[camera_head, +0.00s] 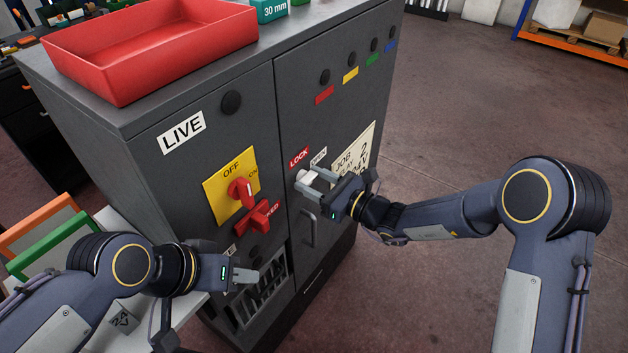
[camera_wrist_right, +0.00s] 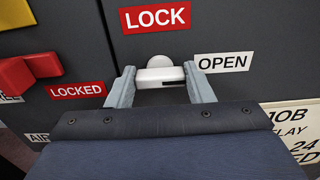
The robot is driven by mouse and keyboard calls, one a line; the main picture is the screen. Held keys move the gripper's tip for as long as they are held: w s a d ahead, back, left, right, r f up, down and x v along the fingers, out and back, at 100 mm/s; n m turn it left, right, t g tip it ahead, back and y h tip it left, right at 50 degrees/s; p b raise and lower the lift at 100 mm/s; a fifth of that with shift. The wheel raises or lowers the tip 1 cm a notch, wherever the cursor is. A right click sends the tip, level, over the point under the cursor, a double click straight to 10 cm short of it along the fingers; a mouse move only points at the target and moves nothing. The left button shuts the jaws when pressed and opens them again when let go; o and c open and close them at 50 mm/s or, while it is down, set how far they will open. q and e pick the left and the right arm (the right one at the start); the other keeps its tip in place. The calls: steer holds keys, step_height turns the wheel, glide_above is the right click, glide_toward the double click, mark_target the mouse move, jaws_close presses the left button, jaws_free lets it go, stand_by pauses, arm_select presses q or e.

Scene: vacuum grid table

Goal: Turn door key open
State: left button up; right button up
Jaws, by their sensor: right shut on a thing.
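The door key is a white piece in a round white lock (camera_wrist_right: 168,63) on the dark grey cabinet door, below a red LOCK label (camera_wrist_right: 156,18) and left of a white OPEN label (camera_wrist_right: 223,62). The key's bar (camera_wrist_right: 160,76) lies roughly level in the right wrist view. My right gripper (camera_wrist_right: 160,84) is shut on the key, one finger at each end; it also shows in the head view (camera_head: 305,184), where it partly hides the key. My left gripper (camera_head: 245,275) is low before the cabinet, apart from the key; its finger gap is unclear.
A red switch (camera_head: 240,192) on a yellow plate and a red LOCKED handle (camera_head: 259,217) stick out left of the lock. A door handle (camera_head: 308,228) is below it. A red tray (camera_head: 150,50) sits on the cabinet top.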

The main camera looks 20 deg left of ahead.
steer(key=shift+f+n+b, duration=0.2)
steer(key=shift+n+b, duration=0.3)
steer(key=shift+b, duration=0.75)
steer(key=shift+c, duration=0.4)
steer(key=shift+o, duration=0.2)
steer(key=shift+r, duration=0.25)
steer(key=o, duration=1)
steer(key=shift+c, duration=0.2)
steer(key=v, duration=0.7)
steer(key=shift+s+d+b, duration=0.15)
steer(key=shift+d+b, duration=0.2)
steer(key=shift+b, duration=0.1)
